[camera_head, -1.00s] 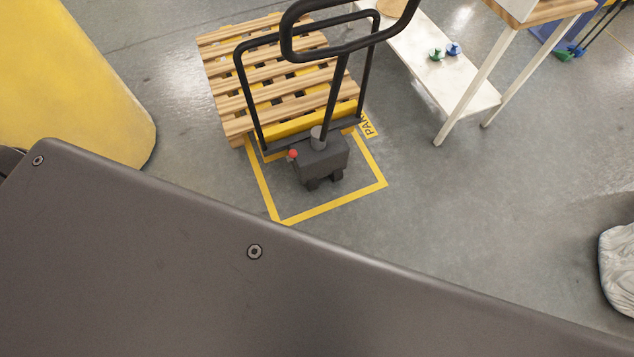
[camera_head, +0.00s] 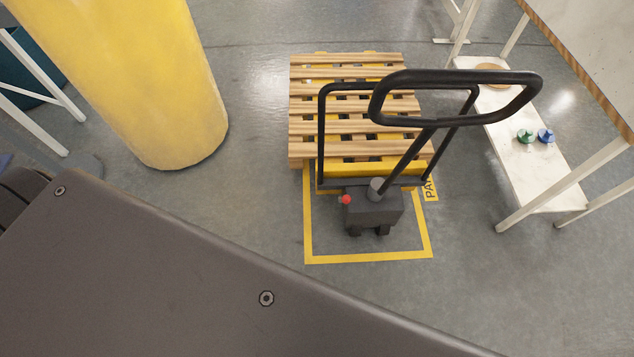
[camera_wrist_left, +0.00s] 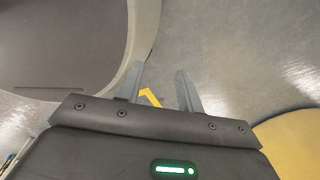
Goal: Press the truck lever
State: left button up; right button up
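The pallet truck (camera_head: 373,208) stands on the floor in the head view, with its dark base inside a yellow floor outline. Its black loop handle (camera_head: 455,74) rises toward the camera. A small red knob (camera_head: 346,199), which may be the lever, sits at the left of the base. My left gripper (camera_wrist_left: 160,78) shows in the left wrist view with its two fingers apart and nothing between them. It is over bare floor, with a bit of yellow line beyond. Neither gripper is in the head view, and the right one shows nowhere.
A wooden pallet (camera_head: 345,100) rests on the truck. A thick yellow pillar (camera_head: 150,90) stands to the left. A white bench shelf (camera_head: 535,165) with green and blue items stands to the right. Grey floor (camera_head: 250,200) is free between pillar and truck.

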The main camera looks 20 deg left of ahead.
aim_at(346, 199)
jog(key=u, duration=0.25)
jog(key=i, duration=0.3)
jog(key=u, duration=0.3)
jog(key=k, duration=0.55)
jog(key=u, duration=0.6)
jog(key=k, duration=0.8)
jog(key=z, duration=0.2)
jog(key=i, duration=0.45)
jog(key=z, duration=0.85)
jog(key=i, duration=1.05)
jog(key=u, duration=0.25)
